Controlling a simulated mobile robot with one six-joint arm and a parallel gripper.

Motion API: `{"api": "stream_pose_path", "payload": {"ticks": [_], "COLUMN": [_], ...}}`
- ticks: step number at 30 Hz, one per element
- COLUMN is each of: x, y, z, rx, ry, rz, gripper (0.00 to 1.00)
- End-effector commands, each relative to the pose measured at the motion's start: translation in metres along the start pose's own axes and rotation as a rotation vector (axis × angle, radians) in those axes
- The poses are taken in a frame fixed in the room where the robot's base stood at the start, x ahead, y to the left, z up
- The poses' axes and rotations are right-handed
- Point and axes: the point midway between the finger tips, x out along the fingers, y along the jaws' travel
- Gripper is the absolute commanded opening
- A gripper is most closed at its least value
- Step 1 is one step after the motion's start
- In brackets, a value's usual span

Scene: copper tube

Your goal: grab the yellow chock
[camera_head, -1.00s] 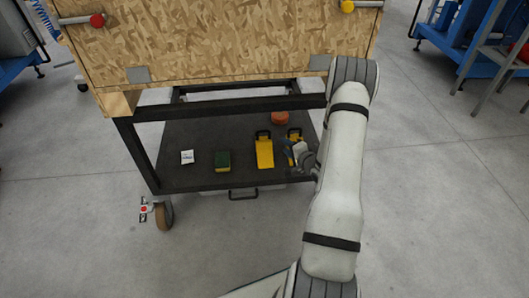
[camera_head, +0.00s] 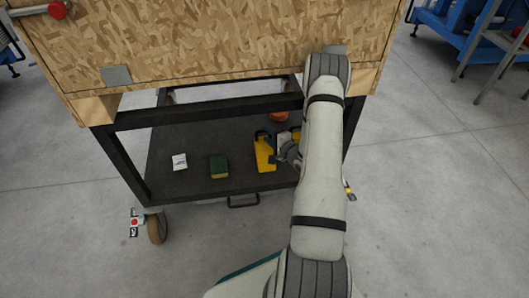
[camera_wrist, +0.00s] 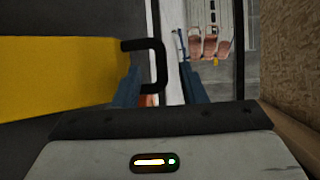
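A yellow chock (camera_head: 263,155) with a black handle lies on the lower shelf of the cart. A second yellow piece (camera_head: 296,131) shows just behind my gripper, mostly hidden by my arm. My gripper (camera_head: 284,149) is low over the shelf, just right of the first chock. In the wrist view, a yellow chock (camera_wrist: 55,75) fills the left side, with its black handle (camera_wrist: 159,66) reaching right. My gripper (camera_wrist: 158,82) is open there, its two blue-grey fingers apart. The handle's end appears between them; I cannot tell whether they touch.
The dark lower shelf (camera_head: 190,145) also holds a green and yellow sponge (camera_head: 218,166), a white packet (camera_head: 179,162) and an orange round object (camera_head: 279,116). The wooden box (camera_head: 200,45) overhangs the shelf, and a black cart post (camera_head: 120,165) stands at left.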

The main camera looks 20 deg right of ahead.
Motion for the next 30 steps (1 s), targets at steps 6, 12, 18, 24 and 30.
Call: {"api": "stream_pose_path", "payload": {"ticks": [6,12,18,24,30], "x": [0.032,0.037,0.036,0.036,0.036], "y": [0.001,-0.002,-0.002,-0.002,-0.002], "z": [-0.003,-0.004,-0.004,-0.005,-0.005], "rx": [-0.001,0.001,0.001,0.001,0.002], "ry": [0.005,0.007,0.008,0.008,0.009], "rz": [-0.001,-0.001,-0.001,0.000,0.000], "gripper": [0.38,0.38,0.27,0.11,0.00]}}
